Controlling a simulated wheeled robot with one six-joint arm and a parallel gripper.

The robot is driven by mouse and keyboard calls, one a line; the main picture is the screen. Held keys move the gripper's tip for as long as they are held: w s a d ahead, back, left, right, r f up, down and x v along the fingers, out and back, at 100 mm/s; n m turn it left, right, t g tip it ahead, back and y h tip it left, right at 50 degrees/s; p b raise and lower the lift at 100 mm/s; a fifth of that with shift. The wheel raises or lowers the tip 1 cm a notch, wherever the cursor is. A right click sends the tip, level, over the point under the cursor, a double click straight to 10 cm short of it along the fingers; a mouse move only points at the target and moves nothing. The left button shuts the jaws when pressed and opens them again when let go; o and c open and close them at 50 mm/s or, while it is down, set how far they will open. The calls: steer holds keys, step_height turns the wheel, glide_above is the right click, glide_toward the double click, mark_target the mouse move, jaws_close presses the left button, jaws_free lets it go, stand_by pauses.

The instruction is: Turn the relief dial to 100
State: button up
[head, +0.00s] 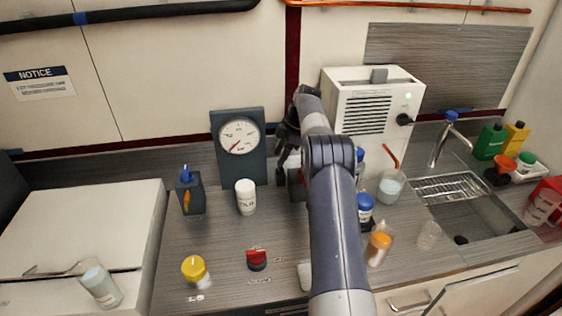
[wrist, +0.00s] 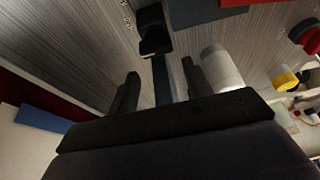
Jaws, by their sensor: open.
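My gripper (head: 283,160) is beside the right edge of the dark gauge panel (head: 256,163), fingers apart. In the wrist view my open gripper (wrist: 160,75) has a dark blue-grey bar between its fingers in the picture, with a black block (wrist: 154,30) beyond; contact cannot be told. The round white gauge (head: 239,135) has a red needle pointing lower left; its numbers are too small to read. No part is readably labelled as the relief dial. A grey and red object (head: 297,186) below the gripper is mostly hidden by my arm.
A white bottle (head: 245,197) stands before the gauge panel and also shows in the wrist view (wrist: 221,68). A red knob (head: 257,258) and yellow-capped jar (head: 195,270) are nearer. A white machine (head: 372,108) with a black knob (head: 404,119) stands behind my arm.

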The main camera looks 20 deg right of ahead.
mark_target(280, 168)
step_height(280, 168, up, 7)
steer(key=shift+f, duration=0.15)
stand_by(0.4)
step_height(280, 168, down, 10)
steer(key=shift+p, duration=0.35)
stand_by(0.3)
